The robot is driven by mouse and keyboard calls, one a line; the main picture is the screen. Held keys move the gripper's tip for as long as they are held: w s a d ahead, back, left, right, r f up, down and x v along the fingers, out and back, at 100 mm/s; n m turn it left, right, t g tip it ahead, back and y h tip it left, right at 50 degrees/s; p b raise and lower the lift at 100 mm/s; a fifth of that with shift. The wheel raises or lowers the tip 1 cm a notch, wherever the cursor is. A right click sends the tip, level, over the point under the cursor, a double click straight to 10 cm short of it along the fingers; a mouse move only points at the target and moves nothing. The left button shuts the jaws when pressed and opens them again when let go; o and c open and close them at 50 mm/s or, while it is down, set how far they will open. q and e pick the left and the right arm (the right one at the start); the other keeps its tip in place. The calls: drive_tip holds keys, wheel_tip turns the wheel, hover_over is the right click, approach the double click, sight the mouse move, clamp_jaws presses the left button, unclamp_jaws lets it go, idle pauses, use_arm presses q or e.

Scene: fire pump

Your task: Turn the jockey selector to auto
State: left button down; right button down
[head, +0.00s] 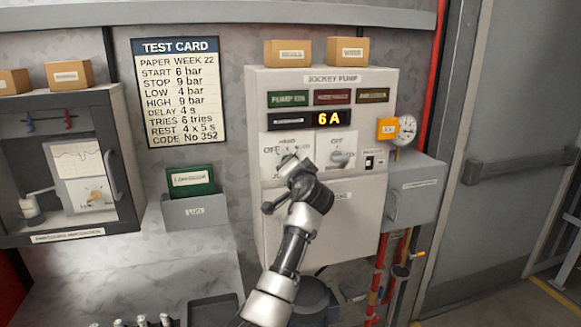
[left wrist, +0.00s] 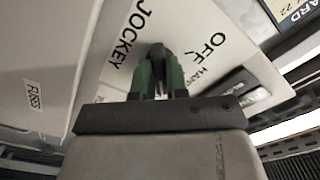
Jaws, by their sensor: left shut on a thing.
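The jockey selector sits on a white plate on the upper front of the jockey pump panel (head: 265,210). In the left wrist view the plate (left wrist: 205,25) reads JOCKEY, OFF and HAND; the AUTO mark is hidden. My left gripper (head: 290,166) reaches up to this plate in the head view. In the left wrist view its green-sided fingers (left wrist: 160,75) are shut on the dark selector knob (left wrist: 158,50). The fingers cover most of the knob, so I cannot tell its exact setting. My right gripper is in neither view.
A second selector (head: 341,157) is close on the right. Above are a lit 6 A display (head: 329,118) and coloured label plates. A gauge (head: 405,130), a grey box (head: 415,190) and red pipes stand at the right. A test card (head: 180,93) hangs at the left.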

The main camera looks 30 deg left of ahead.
use_arm(q)
drive_tip(key=c, duration=1.1)
unclamp_jaws()
drive_tip(key=shift+c, duration=0.2)
drive_tip(key=shift+d, duration=0.1)
drive_tip(key=b+v, duration=0.3)
drive_tip(key=v, duration=0.7)
drive_tip(key=shift+s+d, duration=0.2)
drive_tip(key=shift+s, duration=0.1)
